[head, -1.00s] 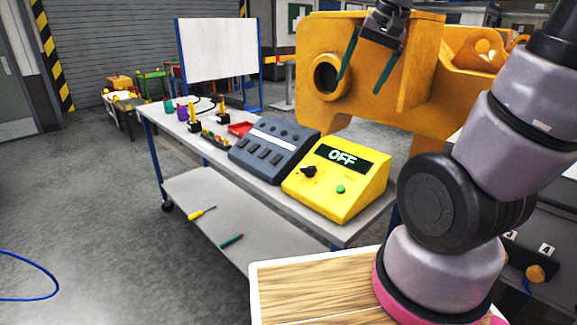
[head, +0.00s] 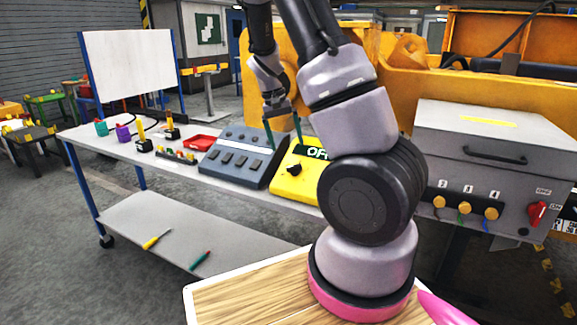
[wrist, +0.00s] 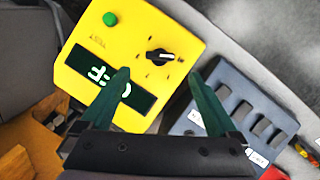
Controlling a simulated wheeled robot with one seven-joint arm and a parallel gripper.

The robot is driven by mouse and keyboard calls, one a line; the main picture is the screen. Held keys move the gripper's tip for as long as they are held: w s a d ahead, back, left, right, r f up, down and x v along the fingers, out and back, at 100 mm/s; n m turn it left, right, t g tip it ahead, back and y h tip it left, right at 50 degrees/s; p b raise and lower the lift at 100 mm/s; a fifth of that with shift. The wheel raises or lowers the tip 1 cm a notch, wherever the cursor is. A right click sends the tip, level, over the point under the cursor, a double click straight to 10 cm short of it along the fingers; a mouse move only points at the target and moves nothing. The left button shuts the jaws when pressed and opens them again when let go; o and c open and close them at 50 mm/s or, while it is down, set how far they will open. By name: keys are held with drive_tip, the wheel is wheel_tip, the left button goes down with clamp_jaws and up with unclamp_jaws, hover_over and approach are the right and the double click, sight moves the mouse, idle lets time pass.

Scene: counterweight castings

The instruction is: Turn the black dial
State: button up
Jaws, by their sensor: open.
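The black dial (head: 294,169) sits on the sloped face of a yellow box (head: 290,187) on the table. In the wrist view the dial (wrist: 160,57) has a white pointer mark, with small marks around it. The box's display (wrist: 110,88) reads OFF, and a green button (wrist: 110,18) is beside it. My gripper (head: 284,142) is open and empty above the back of the yellow box. In the wrist view its green fingers (wrist: 163,88) are apart, just short of the dial, not touching it. My arm hides the box's right part in the head view.
A grey panel with several switches (head: 240,158) stands left of the yellow box. A red tray (head: 200,143) and small coloured items lie farther left. A grey cabinet (head: 480,150) with yellow knobs and a red switch is at right.

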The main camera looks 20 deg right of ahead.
sight(294, 165)
drive_tip(key=x, duration=0.9)
drive_tip(key=shift+r, duration=0.1)
drive_tip(key=c, duration=1.4)
drive_tip(key=m+y, duration=0.1)
drive_tip(key=m, duration=0.1)
drive_tip(key=m+t+y, duration=0.1)
drive_tip(key=m, duration=0.2)
drive_tip(key=shift+s+d, duration=0.15)
drive_tip(key=m+t, duration=0.1)
drive_tip(key=m, duration=0.1)
drive_tip(key=m+t+y, duration=0.1)
drive_tip(key=m, duration=0.2)
drive_tip(key=shift+s+t, duration=0.15)
drive_tip(key=shift+t, duration=0.25)
drive_tip(key=shift+m, duration=0.4)
